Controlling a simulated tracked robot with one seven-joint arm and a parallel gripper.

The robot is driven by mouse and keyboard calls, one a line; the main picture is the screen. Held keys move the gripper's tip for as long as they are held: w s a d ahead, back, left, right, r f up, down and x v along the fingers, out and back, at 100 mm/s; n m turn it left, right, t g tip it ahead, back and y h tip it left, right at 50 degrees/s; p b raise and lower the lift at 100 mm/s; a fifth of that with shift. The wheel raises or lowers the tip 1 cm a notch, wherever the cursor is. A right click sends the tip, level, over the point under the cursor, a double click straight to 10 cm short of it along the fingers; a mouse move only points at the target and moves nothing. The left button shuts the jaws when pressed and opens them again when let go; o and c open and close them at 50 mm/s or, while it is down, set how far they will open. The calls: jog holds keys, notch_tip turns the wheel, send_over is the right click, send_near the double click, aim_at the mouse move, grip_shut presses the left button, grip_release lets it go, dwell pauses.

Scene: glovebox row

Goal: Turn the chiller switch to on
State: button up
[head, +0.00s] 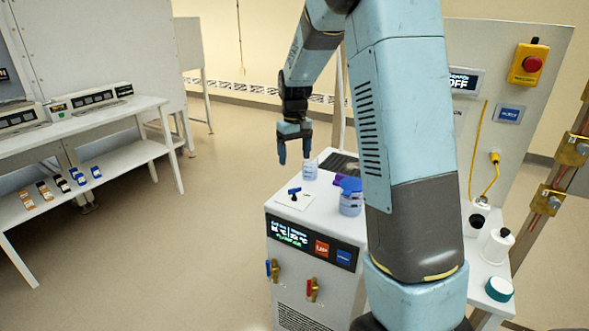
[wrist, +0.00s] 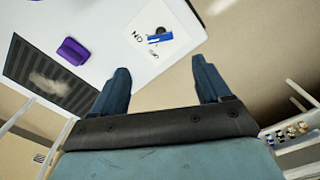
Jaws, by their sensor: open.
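The chiller (head: 320,293) is a white cabinet with a lit display and red and blue buttons on its front. The switch (head: 294,191) has a small blue lever on a white plate (head: 288,203) on the chiller's top. In the wrist view the switch (wrist: 159,38) lies ahead of the fingers, with "ON" lettered beside it on the plate (wrist: 180,47). The lettering on its other side is too small to read. My gripper (head: 295,152) is open and empty, above and behind the switch in the head view, apart from it. Its spread fingers show in the wrist view (wrist: 161,75).
A clear beaker (head: 310,171), a blue-lidded jar (head: 350,197) and a purple block (wrist: 73,51) beside a dark grille (wrist: 38,75) share the chiller top. Coloured valve handles (head: 313,289) stick out in front. White bottles (head: 497,245) stand at right.

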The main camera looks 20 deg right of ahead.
jog(key=shift+r, duration=1.2)
jog(key=s+r+m+t, duration=0.1)
jog(key=s+r, duration=0.5)
jog(key=s, duration=0.2)
jog(key=s+r+t, duration=0.2)
jog(key=s+r, duration=0.3)
jog(key=s, duration=0.4)
jog(key=s+m+t, duration=0.1)
jog(key=s+t, duration=0.1)
jog(key=s, duration=1.5)
jog(key=shift+d+r+m+t, duration=0.25)
jog(key=shift+r+m+t, duration=0.05)
dwell(1.8)
